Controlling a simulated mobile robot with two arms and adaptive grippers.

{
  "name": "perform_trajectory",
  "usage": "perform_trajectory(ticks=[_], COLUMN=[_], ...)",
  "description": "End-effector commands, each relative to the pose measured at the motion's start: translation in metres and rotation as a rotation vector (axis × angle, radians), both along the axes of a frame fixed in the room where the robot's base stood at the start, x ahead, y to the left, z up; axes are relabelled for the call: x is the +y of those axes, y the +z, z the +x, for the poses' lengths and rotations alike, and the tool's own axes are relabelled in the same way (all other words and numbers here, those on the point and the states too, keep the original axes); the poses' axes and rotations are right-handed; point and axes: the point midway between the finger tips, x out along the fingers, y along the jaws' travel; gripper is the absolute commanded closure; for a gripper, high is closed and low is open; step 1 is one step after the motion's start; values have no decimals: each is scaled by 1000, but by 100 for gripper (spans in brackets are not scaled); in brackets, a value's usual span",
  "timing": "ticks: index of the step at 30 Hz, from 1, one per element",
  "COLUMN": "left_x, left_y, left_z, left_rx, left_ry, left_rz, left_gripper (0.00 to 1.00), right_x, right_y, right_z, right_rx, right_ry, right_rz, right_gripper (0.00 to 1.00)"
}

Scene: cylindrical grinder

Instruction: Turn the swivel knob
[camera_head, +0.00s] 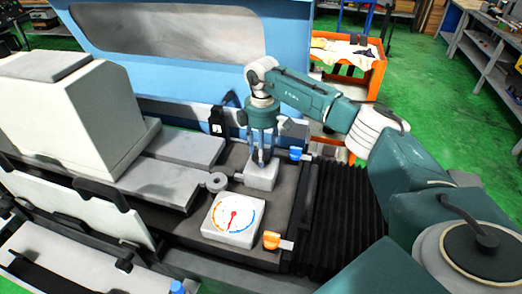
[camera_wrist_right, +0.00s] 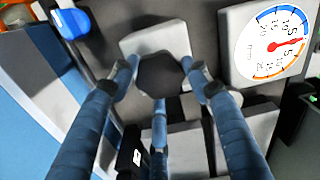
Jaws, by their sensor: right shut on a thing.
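My right gripper (camera_head: 261,160) points straight down over a small white block (camera_head: 262,179) on the machine bed. My left gripper is not in view.
A blue-tipped part (camera_head: 295,153) and an orange-tipped part (camera_head: 271,240) sit at the bed's right edge. Black bellows (camera_head: 340,205) lie to the right. A grey ring (camera_head: 216,182) is left of the block. A blue machine cover (camera_head: 200,45) stands behind.

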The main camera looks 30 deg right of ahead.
Motion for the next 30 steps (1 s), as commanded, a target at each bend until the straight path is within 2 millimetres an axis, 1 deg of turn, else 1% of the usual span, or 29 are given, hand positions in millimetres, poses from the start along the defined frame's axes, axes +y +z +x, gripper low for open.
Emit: perform_trajectory(ticks=[1, 14, 15, 18, 26, 30], left_x=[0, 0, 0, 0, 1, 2], left_y=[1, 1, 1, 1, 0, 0], left_z=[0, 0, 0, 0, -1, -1], left_rx=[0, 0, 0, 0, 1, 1], left_ry=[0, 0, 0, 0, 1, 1], left_rz=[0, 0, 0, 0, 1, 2], left_gripper=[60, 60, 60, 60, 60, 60], right_x=[-6, -6, -6, -6, -3, -2], right_y=[4, 3, 3, 2, 1, 9], right_z=[2, 1, 1, 0, 0, 0], right_rx=[-7, -4, -3, -3, 0, -2], right_ry=[-15, -24, -24, -23, -18, -18], right_rz=[-9, -9, -10, -10, -5, -4], right_gripper=[79, 79, 51, 34, 34, 34])
